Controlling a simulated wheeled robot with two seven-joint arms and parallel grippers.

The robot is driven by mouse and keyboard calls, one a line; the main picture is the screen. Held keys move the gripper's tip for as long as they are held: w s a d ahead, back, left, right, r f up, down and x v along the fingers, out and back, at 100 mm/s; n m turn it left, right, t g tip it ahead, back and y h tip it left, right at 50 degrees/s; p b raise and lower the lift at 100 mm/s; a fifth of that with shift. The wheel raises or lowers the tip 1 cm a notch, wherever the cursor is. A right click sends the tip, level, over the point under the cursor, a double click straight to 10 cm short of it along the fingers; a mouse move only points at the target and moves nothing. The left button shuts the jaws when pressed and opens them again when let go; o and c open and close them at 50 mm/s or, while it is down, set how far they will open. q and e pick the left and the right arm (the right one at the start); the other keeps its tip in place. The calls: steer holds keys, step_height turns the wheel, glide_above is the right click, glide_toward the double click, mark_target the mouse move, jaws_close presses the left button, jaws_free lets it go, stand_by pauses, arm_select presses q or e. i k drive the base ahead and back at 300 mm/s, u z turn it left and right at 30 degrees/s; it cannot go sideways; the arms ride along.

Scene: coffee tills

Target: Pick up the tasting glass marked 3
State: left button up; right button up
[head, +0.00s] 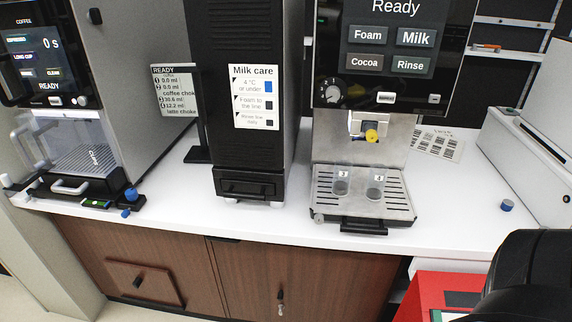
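The tasting glass marked 3 (341,186) is a small clear glass standing upright on the metal drip tray (322,205) of the right-hand coffee machine. A small white label reading 3 shows at its top. A similar clear glass (375,190), with a label that seems to read 4, stands just right of it, apart from it. Neither gripper shows in the head view, so nothing is seen near or holding the glasses. A large dark rounded shape at the lower right corner may be part of my own arm.
The machine's spout with a yellow knob (371,135) hangs above the tray. A tall black milk unit (247,100) stands to the left. A blue cap (507,205) lies on the white counter (465,208) at right. A red box (425,290) is below the counter.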

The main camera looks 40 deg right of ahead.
mark_target(342, 179)
steer(key=z, duration=0.4)
steer(key=i, duration=0.85)
steer(key=z, duration=0.7)
